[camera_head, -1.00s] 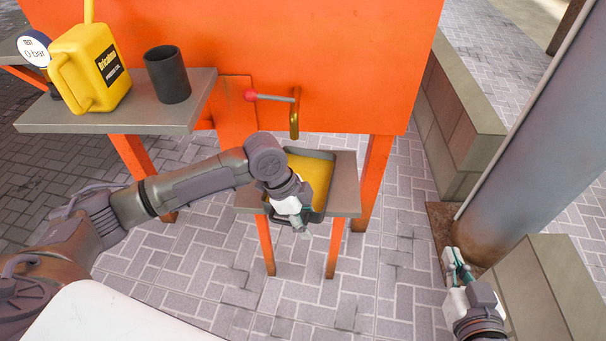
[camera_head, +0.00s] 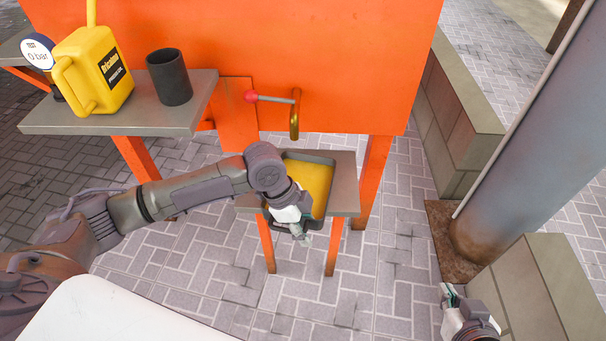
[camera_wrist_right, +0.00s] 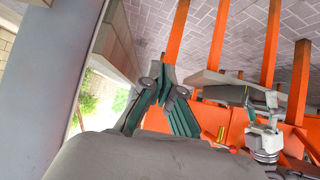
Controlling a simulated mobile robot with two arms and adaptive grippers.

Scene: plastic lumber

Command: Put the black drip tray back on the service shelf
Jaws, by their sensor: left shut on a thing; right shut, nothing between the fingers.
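The black drip tray (camera_head: 309,155) holds a yellow liquid and sits at the small, low grey shelf (camera_head: 346,190) under the brass outlet. My left gripper (camera_head: 302,234) is shut on the tray's near edge; its wrist hides the tray's left front part. I cannot tell whether the tray rests on the shelf or is slightly raised. My right gripper (camera_head: 449,294) is shut and empty, at the lower right, well away from the tray. It also shows in the right wrist view (camera_wrist_right: 164,95), as does my left gripper (camera_wrist_right: 268,128) beside the shelf.
A higher grey shelf (camera_head: 110,124) on the left carries a yellow can (camera_head: 90,72) and a dark cup (camera_head: 169,77). A brass outlet (camera_head: 294,118) with a red-knobbed lever (camera_head: 251,96) hangs over the tray. A metal post (camera_head: 520,150) and low blocks (camera_head: 555,280) stand right.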

